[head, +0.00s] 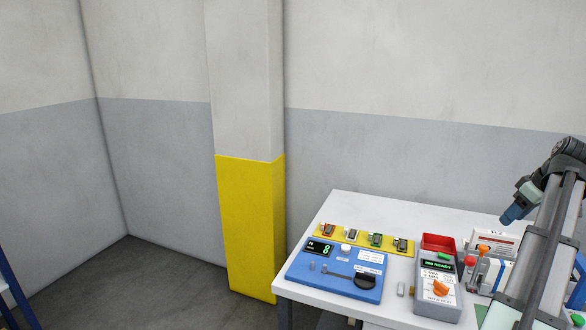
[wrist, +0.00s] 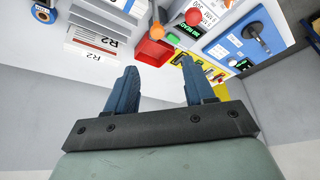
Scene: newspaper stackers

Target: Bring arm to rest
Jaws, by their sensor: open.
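My gripper (head: 513,210) is raised above the right part of the white table in the head view, its blue fingers pointing down and to the left. In the wrist view my gripper (wrist: 158,66) shows two blue fingers spread apart with nothing between them. It is open and empty, apart from the table items. The red tray (wrist: 153,51) appears beyond the fingertips in the wrist view.
On the white table (head: 350,205) are a blue panel (head: 310,273) with a display and black knob, a yellow strip (head: 345,236) with small modules, and a grey device (head: 432,300) with an orange knob. A yellow-based pillar (head: 250,220) stands left of the table. The floor (head: 130,285) there is clear.

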